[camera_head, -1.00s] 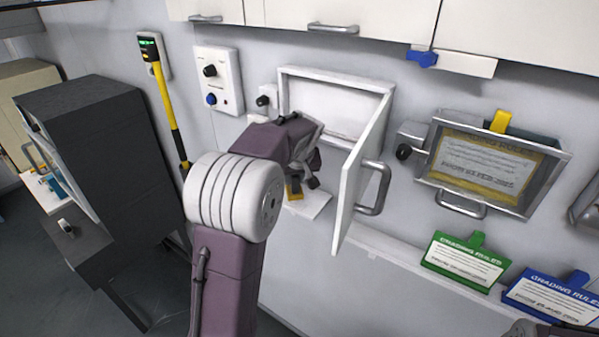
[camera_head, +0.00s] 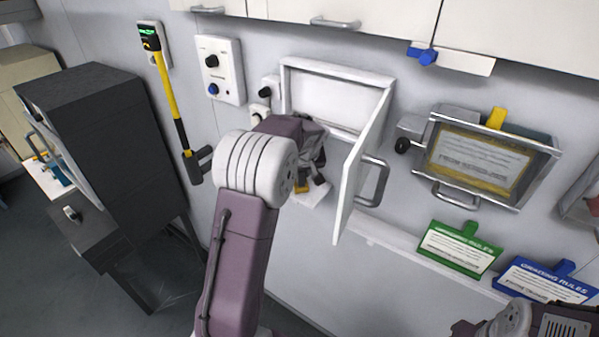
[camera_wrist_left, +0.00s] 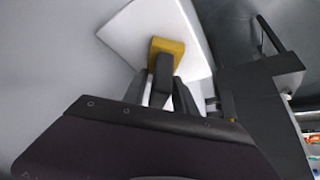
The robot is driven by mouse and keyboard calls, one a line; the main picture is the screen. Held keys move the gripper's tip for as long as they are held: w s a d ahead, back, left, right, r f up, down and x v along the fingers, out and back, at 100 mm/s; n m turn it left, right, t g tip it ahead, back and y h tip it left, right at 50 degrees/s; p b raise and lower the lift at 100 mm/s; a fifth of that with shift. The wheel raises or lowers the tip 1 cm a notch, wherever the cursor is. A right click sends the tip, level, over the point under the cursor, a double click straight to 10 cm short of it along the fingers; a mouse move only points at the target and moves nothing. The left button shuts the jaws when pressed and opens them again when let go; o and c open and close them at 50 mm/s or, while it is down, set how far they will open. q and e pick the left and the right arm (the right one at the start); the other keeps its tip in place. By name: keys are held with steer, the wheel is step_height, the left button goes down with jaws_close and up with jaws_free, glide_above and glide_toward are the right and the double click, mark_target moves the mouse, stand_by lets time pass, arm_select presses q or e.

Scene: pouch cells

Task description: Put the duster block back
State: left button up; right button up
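The duster block (camera_head: 301,187) shows as a small yellow piece at the small white shelf (camera_head: 311,199) on the wall, below the open wall cabinet. In the left wrist view its yellow end (camera_wrist_left: 167,46) appears against the white shelf (camera_wrist_left: 134,30). My left gripper (camera_head: 312,184) is at the block, partly hidden by its own wrist. In the left wrist view its dark fingers (camera_wrist_left: 160,85) reach up to the block and overlap it. I cannot tell whether they grip it. Part of my right arm shows at the bottom right; its gripper is out of view.
The open cabinet door (camera_head: 359,172) stands out just right of my left gripper. A yellow-and-black tool (camera_head: 168,90) hangs at the left, near a dark cabinet (camera_head: 105,140). A framed case (camera_head: 480,165), a green sign (camera_head: 459,247) and a blue sign (camera_head: 545,281) are at the right.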

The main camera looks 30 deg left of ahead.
arm_select(q)
steer(key=shift+r, duration=0.2)
steer(key=shift+d+r, duration=0.15)
steer(key=shift+r, duration=0.05)
steer(key=b+v, duration=0.2)
steer(key=v, duration=0.9)
steer(key=shift+s+r, duration=0.1)
steer(key=shift+s, duration=0.05)
